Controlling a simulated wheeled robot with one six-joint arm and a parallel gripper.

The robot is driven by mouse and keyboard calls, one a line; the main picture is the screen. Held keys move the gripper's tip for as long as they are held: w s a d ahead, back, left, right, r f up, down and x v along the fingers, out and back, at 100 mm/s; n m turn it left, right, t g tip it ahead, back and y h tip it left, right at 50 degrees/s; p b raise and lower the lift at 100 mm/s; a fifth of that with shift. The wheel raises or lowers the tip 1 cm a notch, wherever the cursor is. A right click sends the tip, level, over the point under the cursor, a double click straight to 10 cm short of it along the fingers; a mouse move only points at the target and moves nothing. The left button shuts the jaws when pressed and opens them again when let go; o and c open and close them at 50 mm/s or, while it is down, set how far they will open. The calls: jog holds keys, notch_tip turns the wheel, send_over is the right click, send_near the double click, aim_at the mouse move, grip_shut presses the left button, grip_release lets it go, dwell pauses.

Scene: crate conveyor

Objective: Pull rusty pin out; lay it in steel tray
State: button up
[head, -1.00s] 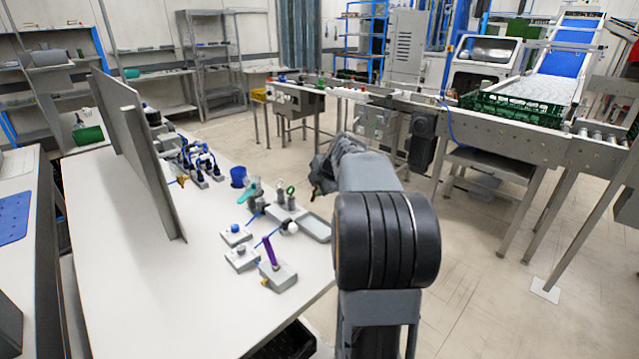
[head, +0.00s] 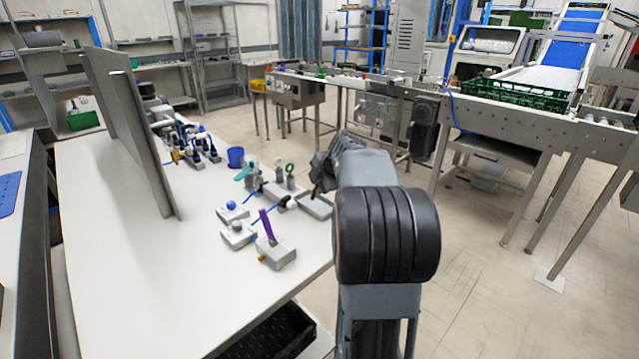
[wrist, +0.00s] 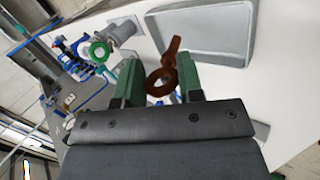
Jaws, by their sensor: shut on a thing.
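The rusty pin (wrist: 172,52), brown with a ring at one end, is between the green fingers of my gripper (wrist: 158,80) in the wrist view. My gripper is shut on it. In the head view my gripper (head: 321,172) is at the table's right edge, and a small reddish bit of the pin (head: 314,191) shows below it. The steel tray (wrist: 205,42) is a shallow, empty grey pan just beyond the pin in the wrist view. In the head view the tray (head: 316,208) lies below my gripper, partly hidden by my arm. I cannot tell the pin's height over it.
A green ring-topped piece (head: 290,170) stands left of my gripper. A purple pin (head: 266,225) stands in a grey block nearer the front. A blue cup (head: 236,157) and a tall grey panel (head: 135,135) are farther left. The table's left front is clear.

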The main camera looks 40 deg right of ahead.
jog(key=o, duration=1.1)
jog(key=v, duration=1.4)
jog(key=shift+p, duration=0.3)
jog(key=shift+f, duration=0.1)
